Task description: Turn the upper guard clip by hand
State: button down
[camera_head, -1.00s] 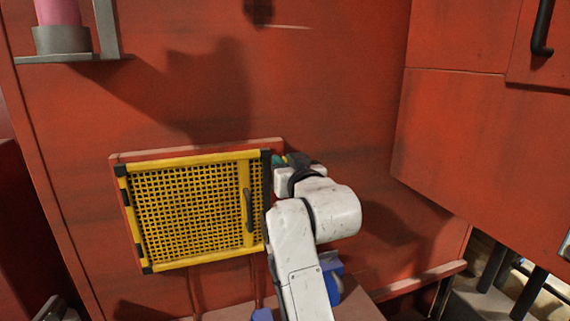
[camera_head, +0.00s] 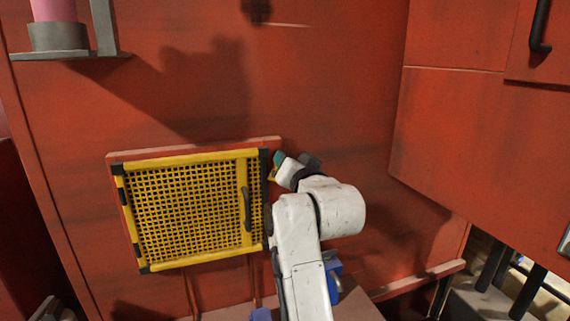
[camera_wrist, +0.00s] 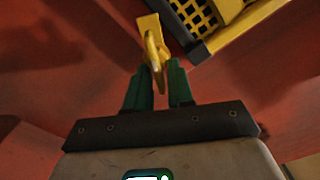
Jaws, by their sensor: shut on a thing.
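The upper guard clip (camera_wrist: 153,47) is a small yellow piece in the wrist view, beside the black corner of the guard. My gripper (camera_wrist: 158,75) has its green fingers closed on the clip's narrow part. In the head view my gripper (camera_head: 278,160) is at the guard's upper right corner, and the clip (camera_head: 272,174) shows only as a small yellow patch beside it. The guard (camera_head: 190,208) is a yellow-framed mesh panel with black corners, and it looks closed against the red wall.
A black handle (camera_head: 247,209) stands out from the guard's right side. A red cabinet (camera_head: 480,150) juts out at the right. A grey bracket with a pink cylinder (camera_head: 55,12) is at the upper left.

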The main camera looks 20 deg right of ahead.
jog(key=m, duration=0.4)
jog(key=f+m+b, duration=0.1)
jog(key=m, duration=0.2)
jog(key=d+m, duration=0.1)
jog(key=m, duration=0.3)
jog(key=shift+f+m, duration=0.3)
jog(key=shift+f, duration=0.1)
jog(key=shift+d+f, duration=0.1)
jog(key=c, duration=1.3)
grip_release()
jog(key=shift+o, duration=0.2)
jog(key=shift+s, duration=0.1)
jog(key=s+b, duration=0.2)
jog(key=s, duration=0.8)
jog(key=shift+s+b, duration=0.3)
jog(key=shift+s, duration=0.1)
